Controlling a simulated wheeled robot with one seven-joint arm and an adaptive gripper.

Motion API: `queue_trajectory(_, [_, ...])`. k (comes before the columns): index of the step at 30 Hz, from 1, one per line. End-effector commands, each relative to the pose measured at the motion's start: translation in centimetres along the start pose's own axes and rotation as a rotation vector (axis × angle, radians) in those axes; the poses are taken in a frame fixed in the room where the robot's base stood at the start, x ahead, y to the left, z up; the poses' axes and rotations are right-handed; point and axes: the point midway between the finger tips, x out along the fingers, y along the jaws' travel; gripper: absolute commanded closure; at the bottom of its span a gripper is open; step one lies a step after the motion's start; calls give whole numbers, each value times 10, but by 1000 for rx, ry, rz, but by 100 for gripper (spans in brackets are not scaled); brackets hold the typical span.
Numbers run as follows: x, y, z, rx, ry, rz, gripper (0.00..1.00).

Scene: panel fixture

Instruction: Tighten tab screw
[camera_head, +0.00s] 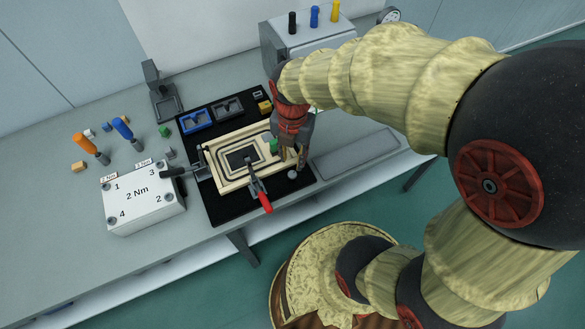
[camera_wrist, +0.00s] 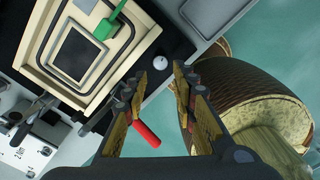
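The cream panel (camera_head: 222,167) with black grooves and a dark rectangle lies in a fixture on a black mat; it also shows in the wrist view (camera_wrist: 40,52). A green tab (camera_wrist: 105,26) lies at the panel's right edge, partly behind my gripper in the head view (camera_head: 273,146). A small round pale knob (camera_wrist: 159,63), possibly the tab screw, is on the mat beside the panel; it also shows in the head view (camera_head: 292,174). My gripper (camera_head: 293,163) points down over this side. In the wrist view its fingers (camera_wrist: 159,76) are apart and empty, with the knob beyond the gap.
A clamp with a red handle (camera_head: 265,203) stands at the panel's front edge. Left are a white "2 Nm" box (camera_head: 142,200) and orange (camera_head: 85,142) and blue (camera_head: 122,128) drivers. A grey tray (camera_head: 355,153) lies right; a grey cabinet (camera_head: 310,40) stands behind.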

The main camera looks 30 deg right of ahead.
Motion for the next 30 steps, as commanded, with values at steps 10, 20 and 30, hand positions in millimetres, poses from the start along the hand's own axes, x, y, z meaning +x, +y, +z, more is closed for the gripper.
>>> queue_trajectory(10, [49,-1,-1,-5,3,-3,73])
queue_trajectory(20, [77,-1,-1,-4,1,-1,73])
queue_trajectory(30, [77,0,0,-3,1,-1,77])
